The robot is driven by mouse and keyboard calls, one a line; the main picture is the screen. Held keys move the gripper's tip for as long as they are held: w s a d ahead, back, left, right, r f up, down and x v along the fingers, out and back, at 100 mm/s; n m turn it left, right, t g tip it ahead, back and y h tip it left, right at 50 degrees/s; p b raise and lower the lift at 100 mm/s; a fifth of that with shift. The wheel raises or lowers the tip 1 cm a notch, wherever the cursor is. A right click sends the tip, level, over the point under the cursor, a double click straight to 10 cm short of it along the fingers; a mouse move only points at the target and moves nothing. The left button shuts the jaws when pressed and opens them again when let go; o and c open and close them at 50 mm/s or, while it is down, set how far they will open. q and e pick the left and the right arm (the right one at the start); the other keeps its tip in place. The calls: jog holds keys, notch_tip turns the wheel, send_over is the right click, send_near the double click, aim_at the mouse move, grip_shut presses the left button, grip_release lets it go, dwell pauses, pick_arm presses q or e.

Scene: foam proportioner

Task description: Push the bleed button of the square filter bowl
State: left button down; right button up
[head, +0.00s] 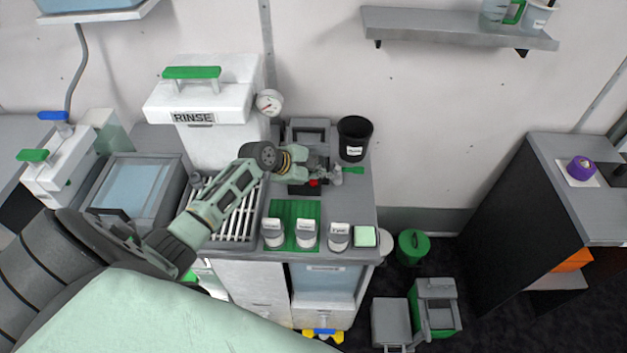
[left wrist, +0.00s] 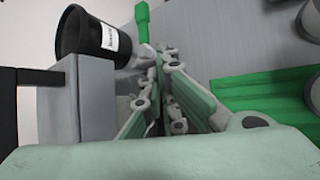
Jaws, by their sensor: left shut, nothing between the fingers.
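My left gripper (head: 322,174) reaches over the counter from the left, its fingers shut with nothing between them. In the left wrist view its fingertips (left wrist: 160,62) meet beside a small pale grey part (left wrist: 144,55). In the head view a small red part (head: 313,183) shows just below the fingers, and a small grey fitting (head: 337,176) stands just right of them. I cannot tell which of these belongs to the square filter bowl; the gripper hides much of that spot, and the bleed button cannot be made out. My right gripper is not in view.
A black labelled cup (head: 354,138) stands behind the gripper, near a grey housing (head: 308,132). The white RINSE unit (head: 205,120) with a gauge (head: 269,102) is at the left. A green mat (head: 294,209) with labelled containers (head: 306,233) lies in front. A green-handled item (head: 353,170) lies to the right.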

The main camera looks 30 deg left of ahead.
pick_arm(q)
notch_tip(320, 180, up, 2)
jog(key=shift+r+p, duration=0.1)
jog(key=shift+p, duration=0.45)
jog(key=shift+r, duration=1.25)
